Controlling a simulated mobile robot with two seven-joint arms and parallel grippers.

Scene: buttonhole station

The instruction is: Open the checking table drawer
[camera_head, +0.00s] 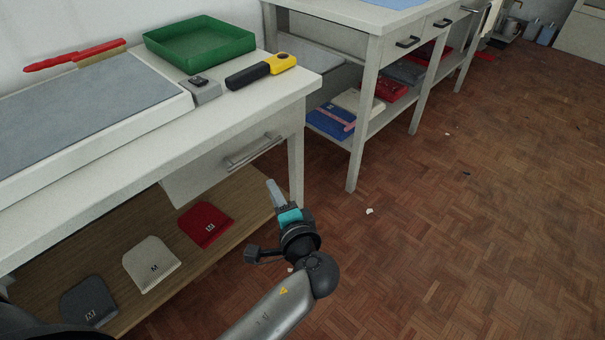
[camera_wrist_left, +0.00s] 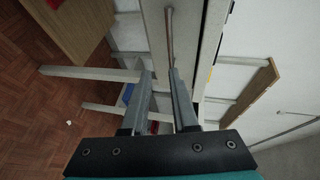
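The near white table (camera_head: 208,130) has a pale drawer (camera_head: 212,176) under its top at the right end, and it looks shut. The drawer has a metal bar handle (camera_head: 253,151). My left gripper (camera_head: 274,190) is just below and to the right of the handle, in front of the drawer, apart from it in the head view. In the left wrist view the gripper's two fingers (camera_wrist_left: 160,72) are spread with nothing between them. There the handle (camera_wrist_left: 169,35) runs lengthwise beyond the tips, close to the right fingertip; contact cannot be told. My right gripper is out of view.
A green tray (camera_head: 200,45), a yellow-black tool (camera_head: 262,70) and a small grey device (camera_head: 201,90) stand on the table. Folded cloths, one red (camera_head: 206,224), lie on the lower shelf. A second table (camera_head: 375,65) stands behind. The floor at right is mostly clear.

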